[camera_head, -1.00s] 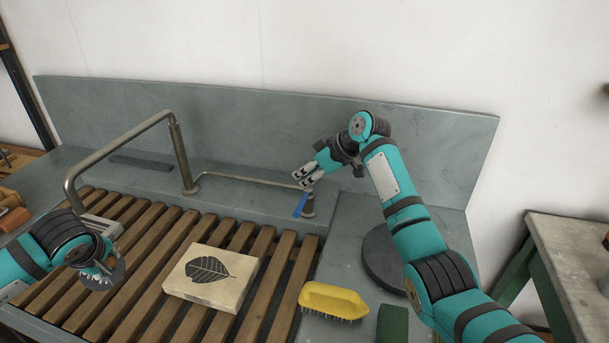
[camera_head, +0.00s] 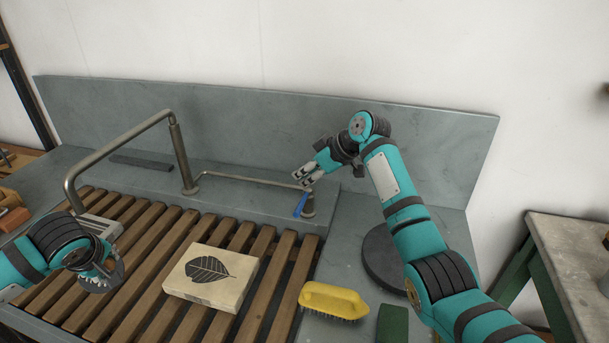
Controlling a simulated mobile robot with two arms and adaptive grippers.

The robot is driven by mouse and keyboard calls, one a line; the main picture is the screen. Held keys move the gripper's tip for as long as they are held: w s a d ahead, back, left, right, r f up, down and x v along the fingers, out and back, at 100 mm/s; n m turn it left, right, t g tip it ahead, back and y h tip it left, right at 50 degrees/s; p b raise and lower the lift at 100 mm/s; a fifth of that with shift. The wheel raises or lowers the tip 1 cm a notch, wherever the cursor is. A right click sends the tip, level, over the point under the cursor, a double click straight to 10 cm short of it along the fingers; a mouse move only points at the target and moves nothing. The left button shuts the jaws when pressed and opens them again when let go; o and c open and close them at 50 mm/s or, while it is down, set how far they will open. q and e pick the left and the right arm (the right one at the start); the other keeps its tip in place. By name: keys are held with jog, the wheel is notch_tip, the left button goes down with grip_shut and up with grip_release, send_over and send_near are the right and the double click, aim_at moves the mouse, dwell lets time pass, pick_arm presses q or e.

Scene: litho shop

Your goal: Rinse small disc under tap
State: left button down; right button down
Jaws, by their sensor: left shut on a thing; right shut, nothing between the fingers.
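My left gripper (camera_head: 105,275) is at the lower left, over the wooden slats. It is shut on a small grey disc (camera_head: 117,274), which is partly hidden by the fingers. The metal tap (camera_head: 118,149) rises from the sink's back ledge, and its spout bends down behind my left wrist, so its outlet is hidden. The blue tap lever (camera_head: 300,205) sits at the right end of the low pipe. My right gripper (camera_head: 308,179) is shut and empty, just above the lever; I cannot tell whether it touches it.
A pale stone block with a leaf print (camera_head: 210,276) lies on the slatted rack (camera_head: 150,262). A yellow brush (camera_head: 333,300), a green block (camera_head: 392,323) and a large dark disc (camera_head: 388,262) are at right. A grey splashback (camera_head: 270,125) stands behind.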

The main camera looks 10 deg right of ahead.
pick_arm(q)
jog(key=shift+w+r, duration=0.1)
jog(key=shift+r, duration=0.1)
jog(key=shift+s+r, duration=0.55)
jog(key=shift+s, duration=0.05)
jog(key=shift+s+d+r+p, duration=0.1)
jog(key=shift+s+r+p, duration=0.2)
jog(key=shift+s+r, duration=0.6)
jog(key=shift+s+d+r+p, duration=0.1)
jog(key=shift+s+r+p, duration=0.35)
jog(key=shift+s, duration=0.6)
